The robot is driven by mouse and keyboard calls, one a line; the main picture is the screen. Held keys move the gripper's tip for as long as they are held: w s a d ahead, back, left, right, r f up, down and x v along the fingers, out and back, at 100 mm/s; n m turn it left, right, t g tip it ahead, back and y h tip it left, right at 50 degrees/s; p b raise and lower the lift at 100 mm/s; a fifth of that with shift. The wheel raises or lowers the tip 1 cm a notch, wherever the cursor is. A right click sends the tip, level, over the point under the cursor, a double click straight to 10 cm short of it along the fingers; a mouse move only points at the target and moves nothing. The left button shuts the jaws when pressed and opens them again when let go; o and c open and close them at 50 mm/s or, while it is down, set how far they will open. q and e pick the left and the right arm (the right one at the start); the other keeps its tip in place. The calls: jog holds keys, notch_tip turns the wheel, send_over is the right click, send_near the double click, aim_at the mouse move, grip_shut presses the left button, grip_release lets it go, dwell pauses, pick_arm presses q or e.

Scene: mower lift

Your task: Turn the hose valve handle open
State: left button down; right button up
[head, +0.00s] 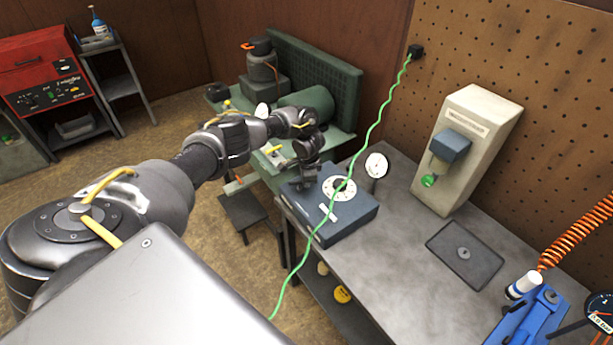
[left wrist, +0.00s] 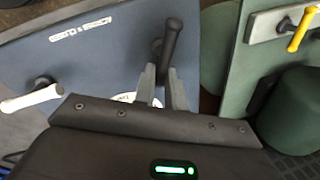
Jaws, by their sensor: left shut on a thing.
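A blue-grey box (head: 345,218) with a white round dial plate (head: 339,188) and a small white label sits at the workbench's far left end. In the left wrist view, its panel (left wrist: 100,50) carries a dark lever handle (left wrist: 172,40) and a white-gripped lever (left wrist: 32,99). My left gripper (head: 308,182) is at the box's left side. In the left wrist view its fingers (left wrist: 162,88) are shut on the dark lever handle, one on each side. I cannot read which handle is the hose valve's. My right gripper is not in view.
A green machine (head: 308,104) with a yellow lever (left wrist: 301,30) stands close beyond the box. A green cord (head: 375,122) hangs across the head view in front of it.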

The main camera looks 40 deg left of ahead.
pick_arm(q)
jog(key=n, duration=0.1)
jog(key=n+p, duration=0.1)
jog(key=n, duration=0.1)
jog(key=shift+w+a, duration=0.15)
jog(key=shift+a, duration=0.05)
jog(key=shift+w+a+n+g+y+p, duration=0.15)
jog(key=shift+n+g+y+p, duration=0.2)
jog(key=shift+n, duration=0.55)
jog(key=shift+a, duration=0.1)
jog(key=c, duration=1.5)
grip_release()
jog(key=shift+o, duration=0.2)
